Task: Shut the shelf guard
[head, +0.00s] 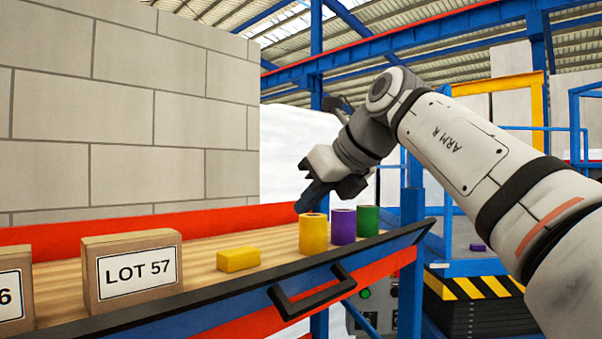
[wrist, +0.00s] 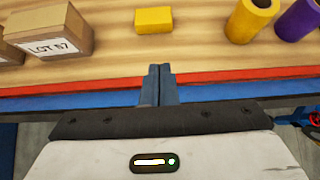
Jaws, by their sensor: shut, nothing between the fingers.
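The shelf guard appears to be the long blue panel (head: 240,308) with a black top edge along the shelf's front in the head view. A black bar handle (head: 312,291) stands out from it. How far the panel leans is hard to tell. My gripper (head: 303,205) is shut and empty, pointing down and left, with its tips seen just above the yellow cylinder. In the wrist view my gripper (wrist: 160,72) shows its two fingers pressed together over a red strip and a blue strip at the shelf's edge. The handle is not recognisable there.
On the wooden shelf (head: 205,263) stand a LOT 57 box (head: 132,272), a yellow block (head: 238,260), and yellow (head: 313,234), purple (head: 343,226) and green (head: 367,220) cylinders. Another box (head: 14,290) is cut off at left. A block wall (head: 120,120) rises behind.

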